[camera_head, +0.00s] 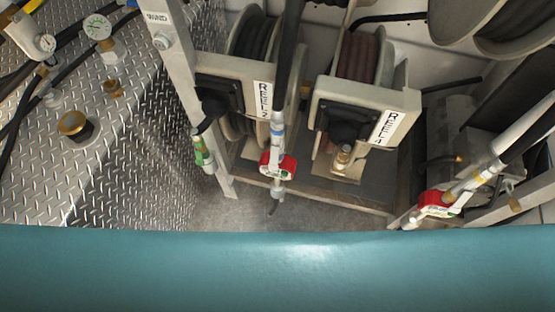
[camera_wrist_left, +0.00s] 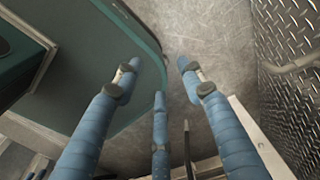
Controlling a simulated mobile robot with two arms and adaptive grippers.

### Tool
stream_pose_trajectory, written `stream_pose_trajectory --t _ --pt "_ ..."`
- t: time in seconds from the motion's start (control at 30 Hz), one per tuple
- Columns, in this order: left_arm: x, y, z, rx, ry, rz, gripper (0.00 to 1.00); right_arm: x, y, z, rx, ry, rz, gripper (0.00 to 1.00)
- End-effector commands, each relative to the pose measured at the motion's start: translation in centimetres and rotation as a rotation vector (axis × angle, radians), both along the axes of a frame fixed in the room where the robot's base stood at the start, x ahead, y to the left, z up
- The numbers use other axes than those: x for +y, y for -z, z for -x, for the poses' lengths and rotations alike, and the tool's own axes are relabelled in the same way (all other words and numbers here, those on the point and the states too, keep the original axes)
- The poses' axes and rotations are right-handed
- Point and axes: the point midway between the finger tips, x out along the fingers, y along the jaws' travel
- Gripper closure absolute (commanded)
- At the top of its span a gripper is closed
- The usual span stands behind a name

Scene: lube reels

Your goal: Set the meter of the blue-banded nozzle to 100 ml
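The blue-banded nozzle (camera_head: 277,130) hangs upright below the REEL 2 box in the head view. A blue band shows on its light grey stem. Its red-cased meter (camera_head: 278,166) sits lower, and the dark tip hangs beneath. The reading on the meter is too small to make out. My left gripper (camera_wrist_left: 159,80) shows in the left wrist view with three blue fingers spread open and nothing between them. It is not in the head view, and the nozzle cannot be made out in the wrist view. My right gripper is in neither view.
Another red-metered nozzle (camera_head: 437,204) with a yellowish band hangs tilted at the right. A green-banded fitting (camera_head: 203,152) hangs by the left post. The REEL 2 box (camera_head: 233,84) and the second reel box (camera_head: 366,104) stand behind. Gauges (camera_head: 97,27) stand on the diamond plate.

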Motion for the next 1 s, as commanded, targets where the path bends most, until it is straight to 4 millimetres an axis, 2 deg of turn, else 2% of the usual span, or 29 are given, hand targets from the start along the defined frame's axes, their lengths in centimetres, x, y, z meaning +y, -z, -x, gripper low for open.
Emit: stream_pose_trajectory --t 0.13,0.17,0.33,0.37,1.0 --pt "-0.12 -0.01 -0.05 -0.001 0.0 0.001 0.6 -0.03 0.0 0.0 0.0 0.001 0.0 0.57" --pt "-0.12 -0.01 -0.05 -0.001 0.0 0.001 0.64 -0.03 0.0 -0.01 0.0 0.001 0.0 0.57" --pt "-0.13 0.0 -0.04 -0.001 0.001 0.001 0.98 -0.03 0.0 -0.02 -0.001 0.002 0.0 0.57" --pt "-0.13 0.0 -0.04 -0.001 0.001 0.001 1.0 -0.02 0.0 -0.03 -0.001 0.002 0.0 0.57" --pt "-0.09 0.02 0.08 0.001 0.002 0.001 1.0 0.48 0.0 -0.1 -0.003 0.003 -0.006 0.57"
